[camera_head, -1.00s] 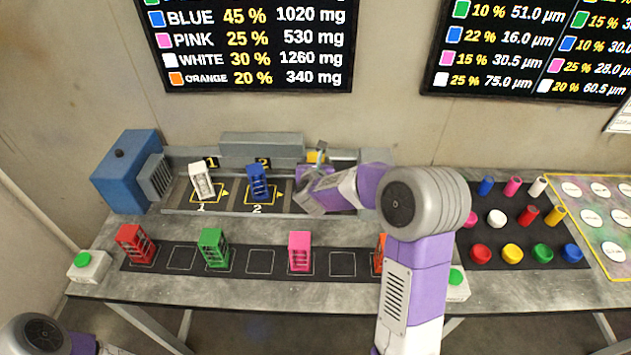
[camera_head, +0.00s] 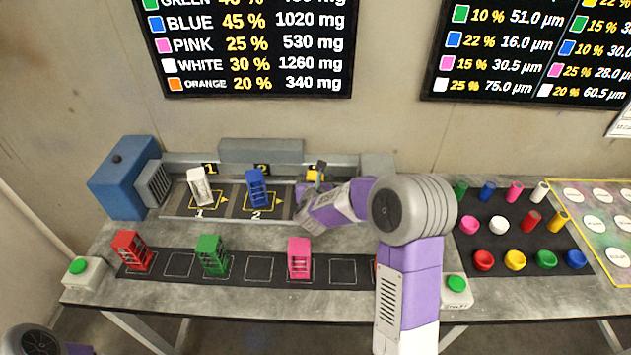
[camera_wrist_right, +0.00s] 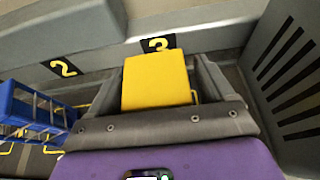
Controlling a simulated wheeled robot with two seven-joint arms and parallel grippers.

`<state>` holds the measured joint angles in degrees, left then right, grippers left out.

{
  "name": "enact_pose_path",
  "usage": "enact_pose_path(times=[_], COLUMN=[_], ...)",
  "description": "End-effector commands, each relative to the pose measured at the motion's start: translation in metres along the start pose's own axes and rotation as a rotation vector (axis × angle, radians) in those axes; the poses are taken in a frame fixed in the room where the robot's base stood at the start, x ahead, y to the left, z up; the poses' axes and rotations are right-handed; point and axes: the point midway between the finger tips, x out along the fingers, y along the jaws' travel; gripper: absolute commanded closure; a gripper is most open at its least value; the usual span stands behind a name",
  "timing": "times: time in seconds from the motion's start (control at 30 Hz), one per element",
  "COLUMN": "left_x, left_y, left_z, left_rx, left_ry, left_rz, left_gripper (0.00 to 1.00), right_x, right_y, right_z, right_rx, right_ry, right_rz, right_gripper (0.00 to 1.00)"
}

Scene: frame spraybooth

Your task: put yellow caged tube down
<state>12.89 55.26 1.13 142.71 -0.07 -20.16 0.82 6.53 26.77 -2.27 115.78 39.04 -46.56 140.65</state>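The yellow caged tube (camera_head: 313,176) is in my right gripper (camera_head: 312,187), at the place labelled 3 on the grey booth rack. In the right wrist view its yellow top (camera_wrist_right: 155,82) sits between the two grey fingers (camera_wrist_right: 158,100), which flank it closely on both sides. It looks upright. Its lower part is hidden by the gripper, so I cannot tell whether it touches the rack floor. My left gripper is out of view; only part of the left arm shows at the lower left.
A white caged tube (camera_head: 199,186) and a blue one (camera_head: 257,188) stand at places 1 and 2. Red (camera_head: 132,251), green (camera_head: 211,255) and pink (camera_head: 299,258) ones stand on the front black strip (camera_head: 222,262). A grey louvred block (camera_wrist_right: 285,80) is close right of the gripper.

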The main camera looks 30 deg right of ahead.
Motion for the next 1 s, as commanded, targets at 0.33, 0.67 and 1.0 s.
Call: enact_pose_path(times=[0.33,0.67,1.0], left_x=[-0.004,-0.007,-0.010], left_y=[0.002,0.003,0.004], left_z=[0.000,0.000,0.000], left_rx=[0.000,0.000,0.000], left_ry=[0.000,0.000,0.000], left_rz=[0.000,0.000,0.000], left_gripper=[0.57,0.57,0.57], right_x=[-0.001,-0.062,-0.115], right_y=[0.000,0.000,0.000], right_z=[0.003,0.003,0.003], right_rx=[-0.001,0.000,0.000], right_ry=[0.000,-0.001,-0.001], right_rz=[0.000,0.003,0.001], right_gripper=[0.19,0.19,0.19])
